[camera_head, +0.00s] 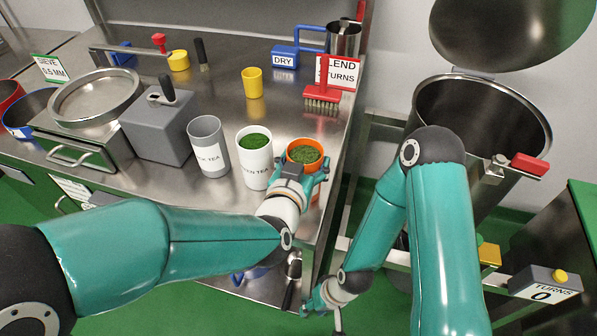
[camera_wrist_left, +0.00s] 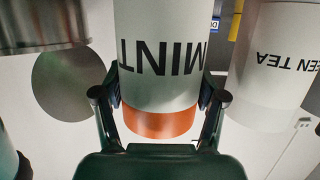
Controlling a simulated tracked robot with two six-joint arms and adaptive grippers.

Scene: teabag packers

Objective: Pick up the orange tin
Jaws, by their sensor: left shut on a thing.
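The orange tin (camera_head: 304,146) stands at the front right of the steel worktop, with green leaves inside. In the left wrist view the tin (camera_wrist_left: 160,122) has a white label reading MINT, upside down, and an orange band. My left gripper (camera_head: 306,172) is shut on the tin, with one finger on each side. In the wrist view the gripper's fingers (camera_wrist_left: 158,95) flank the label. The tin's lower part is hidden by the gripper in the head view. My right gripper (camera_head: 325,297) hangs low beside the worktop, away from the tin; its jaws are too small to judge.
A white green-tea tin (camera_head: 255,172) stands close left of the orange tin, and a grey milk-tea tin (camera_head: 208,158) is further left. A yellow cup (camera_head: 252,84) and a red brush (camera_head: 322,98) are behind. A large steel drum (camera_head: 425,95) stands at right.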

